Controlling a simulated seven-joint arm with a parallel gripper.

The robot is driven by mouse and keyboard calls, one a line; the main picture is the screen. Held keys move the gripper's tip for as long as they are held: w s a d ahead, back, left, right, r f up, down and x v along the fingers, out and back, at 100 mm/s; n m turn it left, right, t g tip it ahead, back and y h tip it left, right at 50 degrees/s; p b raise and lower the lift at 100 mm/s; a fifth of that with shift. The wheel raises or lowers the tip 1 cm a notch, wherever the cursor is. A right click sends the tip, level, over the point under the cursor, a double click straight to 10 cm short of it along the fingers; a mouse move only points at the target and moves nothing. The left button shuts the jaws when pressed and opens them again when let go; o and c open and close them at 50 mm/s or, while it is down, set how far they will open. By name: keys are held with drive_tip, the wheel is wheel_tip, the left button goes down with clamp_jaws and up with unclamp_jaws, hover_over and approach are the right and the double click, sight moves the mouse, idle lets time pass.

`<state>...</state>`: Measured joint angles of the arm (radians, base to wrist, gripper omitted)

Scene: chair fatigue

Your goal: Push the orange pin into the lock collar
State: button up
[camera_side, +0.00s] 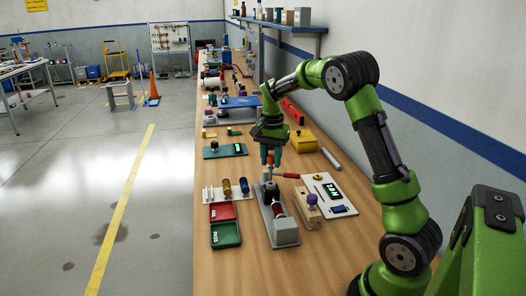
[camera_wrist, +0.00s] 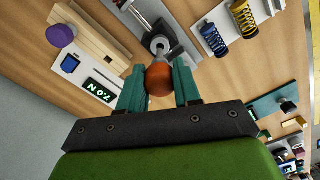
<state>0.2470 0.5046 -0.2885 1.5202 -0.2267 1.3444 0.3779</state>
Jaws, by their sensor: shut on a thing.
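The orange pin (camera_wrist: 159,80) has a rounded orange head. It is between the two teal fingers of my gripper (camera_wrist: 160,88), which is shut on it. In the side view the orange of the pin (camera_side: 269,160) shows small between the fingertips of my gripper (camera_side: 268,160), above the far end of a grey fixture (camera_side: 268,212). In the wrist view a pale grey ring with a dark centre, seemingly the lock collar (camera_wrist: 159,44), lies just beyond the pin head. The pin's lower end is mostly hidden, so I cannot tell whether it is inside the collar.
A panel with a green display (camera_side: 331,190) and a wooden block with a purple knob (camera_side: 308,212) stand to the right. A spring rack (camera_side: 226,194), a red tray (camera_side: 222,212) and a green tray (camera_side: 226,235) stand left. A red bar (camera_side: 287,176) lies close right of the gripper.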

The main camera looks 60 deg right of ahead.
sight(271, 168)
drive_tip(key=shift+f, duration=2.85)
drive_tip(key=o, duration=1.1)
drive_tip(key=shift+c, duration=0.2)
drive_tip(key=shift+r, duration=0.1)
wheel_tip(271, 168, up, 17)
